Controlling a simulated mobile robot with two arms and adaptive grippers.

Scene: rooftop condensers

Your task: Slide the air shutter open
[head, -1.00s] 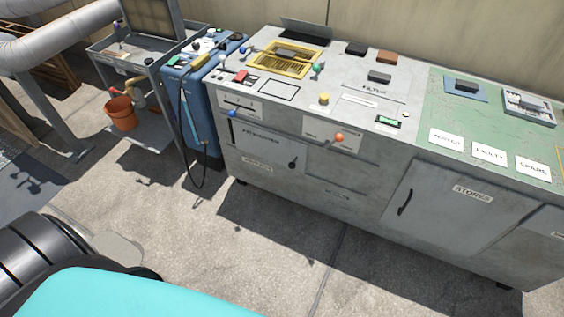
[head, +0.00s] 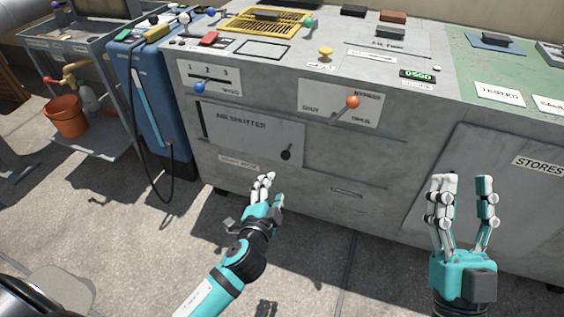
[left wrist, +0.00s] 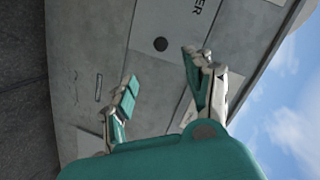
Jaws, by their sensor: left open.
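The air shutter (head: 235,128) is a flat grey panel marked AIR SHUTTER on the front of the grey cabinet. Its dark round knob (head: 287,155) is near its lower right corner; the knob also shows in the left wrist view (left wrist: 161,44). The panel sits at the left of its recess, with a plain strip (head: 345,152) to its right. My left gripper (head: 272,184) is open, below and slightly left of the knob and apart from it. In the left wrist view its fingers (left wrist: 161,70) are spread, with the knob beyond them. My right gripper (head: 463,180) is open and empty before the cabinet.
Above the shutter are a blue-knobbed slider (head: 200,88) and an orange-knobbed bypass lever (head: 352,102). A STORES door (head: 480,190) is behind the right gripper. A blue unit (head: 150,95) with a hanging cable and an orange bucket (head: 67,118) stand left. The front floor is open.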

